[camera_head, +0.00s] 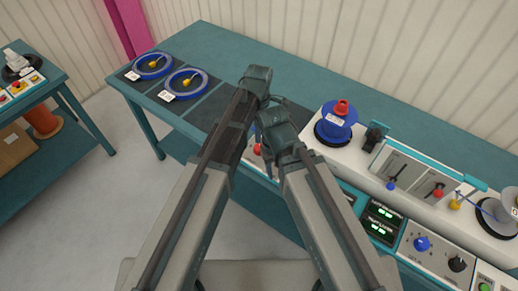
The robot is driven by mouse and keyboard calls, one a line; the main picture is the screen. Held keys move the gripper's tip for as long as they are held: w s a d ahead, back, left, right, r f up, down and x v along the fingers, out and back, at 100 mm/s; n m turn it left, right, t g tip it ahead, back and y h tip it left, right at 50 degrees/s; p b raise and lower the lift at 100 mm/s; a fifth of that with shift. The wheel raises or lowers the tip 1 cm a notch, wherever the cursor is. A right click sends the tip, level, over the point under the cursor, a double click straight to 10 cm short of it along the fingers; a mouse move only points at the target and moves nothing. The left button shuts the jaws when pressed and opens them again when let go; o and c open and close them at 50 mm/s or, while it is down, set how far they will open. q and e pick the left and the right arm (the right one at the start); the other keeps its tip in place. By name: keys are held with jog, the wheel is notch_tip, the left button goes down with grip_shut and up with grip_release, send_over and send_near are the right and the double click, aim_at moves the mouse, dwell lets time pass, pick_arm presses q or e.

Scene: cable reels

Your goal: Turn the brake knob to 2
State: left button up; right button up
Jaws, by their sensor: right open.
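A blue knob (422,244) and a black knob (457,264) sit on the white front panel of the machine at the lower right. Their markings are too small to read, so I cannot tell which is the brake knob or its setting. My right gripper (267,149) is open and small, at the front edge of the bench beside a red knob (256,150), well left of the panel knobs. I cannot tell if it touches the red knob. My left arm reaches up the middle; its fingers are hidden or cannot be made out.
A blue reel (336,118) stands on the white machine top, beside a panel with levers (410,172). Green displays (380,222) sit left of the knobs. Two blue rings (185,84) (153,65) lie on dark mats at the back left. A side table (60,140) stands far left.

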pick_arm(q)
notch_tip(320, 180, down, 10)
jog(key=b, duration=0.8)
jog(key=shift+b, duration=0.4)
jog(key=shift+r, duration=0.1)
grip_shut()
